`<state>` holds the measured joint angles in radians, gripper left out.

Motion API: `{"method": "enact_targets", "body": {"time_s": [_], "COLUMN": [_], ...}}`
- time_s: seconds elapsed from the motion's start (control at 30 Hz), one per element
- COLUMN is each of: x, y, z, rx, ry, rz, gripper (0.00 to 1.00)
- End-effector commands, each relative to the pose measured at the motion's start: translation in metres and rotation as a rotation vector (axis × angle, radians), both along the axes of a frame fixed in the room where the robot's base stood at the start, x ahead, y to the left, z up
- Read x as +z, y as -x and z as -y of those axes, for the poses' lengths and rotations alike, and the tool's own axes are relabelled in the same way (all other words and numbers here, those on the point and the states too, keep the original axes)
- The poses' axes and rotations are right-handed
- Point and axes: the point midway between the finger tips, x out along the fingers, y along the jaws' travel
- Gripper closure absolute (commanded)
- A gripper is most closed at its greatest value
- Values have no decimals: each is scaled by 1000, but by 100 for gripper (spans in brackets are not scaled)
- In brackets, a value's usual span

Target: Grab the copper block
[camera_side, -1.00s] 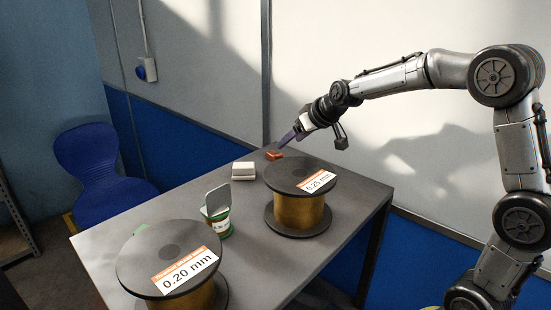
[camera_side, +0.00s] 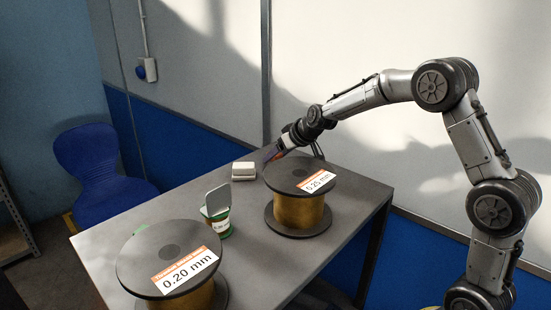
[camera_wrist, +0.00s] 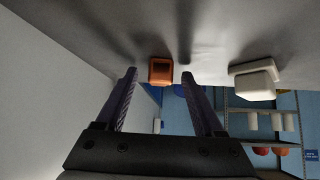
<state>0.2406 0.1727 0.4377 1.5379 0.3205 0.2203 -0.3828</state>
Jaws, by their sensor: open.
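The copper block (camera_wrist: 161,71) is a small orange-brown block on the grey table. In the side view my gripper (camera_side: 270,154) is low at the far edge of the table, behind the 0.25 mm spool. There the fingers cover the block almost fully. The jaws are open. I cannot tell whether a finger touches the block.
A white block (camera_side: 243,171) lies left of my gripper. The 0.25 mm wire spool (camera_side: 299,212) stands close in front of it. The wall is close behind the table (camera_side: 345,190).

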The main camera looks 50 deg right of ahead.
Motion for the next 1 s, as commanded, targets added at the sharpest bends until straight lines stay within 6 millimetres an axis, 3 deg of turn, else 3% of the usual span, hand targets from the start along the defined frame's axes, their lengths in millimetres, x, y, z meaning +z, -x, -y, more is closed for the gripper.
{"method": "enact_targets", "body": {"time_s": [0.07,0.43,1.0], "x": [0,0,6], "y": [0,0,0], "z": [0,0,0], "rx": [0,-1,0], "ry": [0,-1,1], "rz": [0,-1,4], "gripper": [34,100,100]}}
